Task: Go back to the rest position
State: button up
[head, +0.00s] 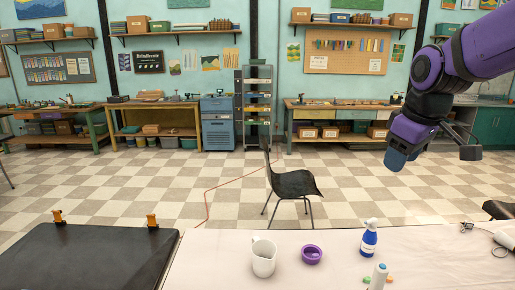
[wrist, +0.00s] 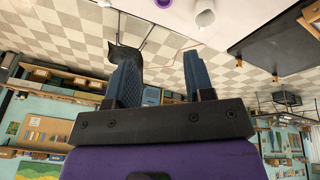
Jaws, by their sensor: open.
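My gripper (head: 432,160) is at the end of my purple and black arm at the upper right of the head view. It is high in the air, above and beyond the right part of the white table (head: 210,262). In the wrist view, the two blue fingers of my gripper (wrist: 158,80) stand apart with nothing between them. That view is upside down, with the room's floor and shelves behind the fingers.
A black board (head: 85,260) lies left. A black chair (head: 290,184) stands behind the table. The tiled floor beyond is largely clear.

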jog(key=s+d+m+t, duration=0.1)
jog(key=s+m, duration=0.5)
jog(key=s, duration=1.2)
jog(key=shift+s+d+m+t, duration=0.15)
jog(key=shift+s+m+t, duration=0.1)
jog(key=shift+m+t, duration=0.05)
